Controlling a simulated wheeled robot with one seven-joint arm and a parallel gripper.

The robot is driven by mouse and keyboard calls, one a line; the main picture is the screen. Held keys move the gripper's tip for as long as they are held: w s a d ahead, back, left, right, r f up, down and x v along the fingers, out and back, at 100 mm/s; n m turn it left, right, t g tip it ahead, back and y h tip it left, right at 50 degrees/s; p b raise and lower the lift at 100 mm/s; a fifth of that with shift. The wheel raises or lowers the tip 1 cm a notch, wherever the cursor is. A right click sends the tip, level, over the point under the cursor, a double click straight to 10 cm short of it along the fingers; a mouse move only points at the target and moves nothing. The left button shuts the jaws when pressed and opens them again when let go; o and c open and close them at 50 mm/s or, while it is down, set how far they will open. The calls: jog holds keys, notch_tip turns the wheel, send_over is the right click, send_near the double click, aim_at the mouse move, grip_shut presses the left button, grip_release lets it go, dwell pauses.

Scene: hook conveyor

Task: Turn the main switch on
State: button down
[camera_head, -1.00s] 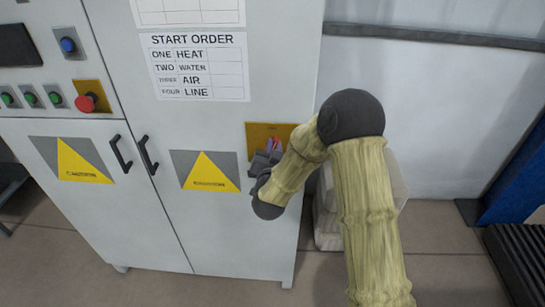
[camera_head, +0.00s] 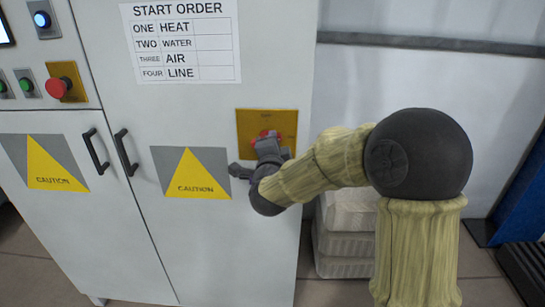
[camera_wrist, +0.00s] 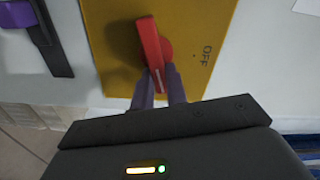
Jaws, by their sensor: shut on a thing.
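The main switch is a red rotary handle on a yellow plate (camera_head: 246,120) on the right cabinet door. In the wrist view the red handle (camera_wrist: 150,42) lies roughly along the picture's height. The word OFF on the plate (camera_wrist: 228,15) stands to its right, and the handle does not point at it. My gripper (camera_wrist: 160,82) is shut on the handle's near end, one finger on each side. In the head view my gripper (camera_head: 268,147) covers most of the red handle (camera_head: 264,135). Any ON mark cannot be read.
A red stop button (camera_head: 58,87) and a lit blue button (camera_head: 42,19) sit on the left cabinet. Two black door handles (camera_head: 125,152) stick out left of my gripper. Pale stacked blocks (camera_head: 343,243) stand on the floor right of the cabinet.

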jog(key=m+b, duration=0.1)
jog(key=b, duration=0.1)
jog(key=f+m+b, duration=0.1)
jog(key=m+b, duration=0.1)
jog(key=shift+r+m+b, duration=0.1)
jog(key=shift+m+b, duration=0.2)
jog(key=c, duration=1.4)
grip_release()
jog(key=s+b, duration=0.2)
jog(key=s, duration=1.5)
jog(key=shift+s+a, duration=0.25)
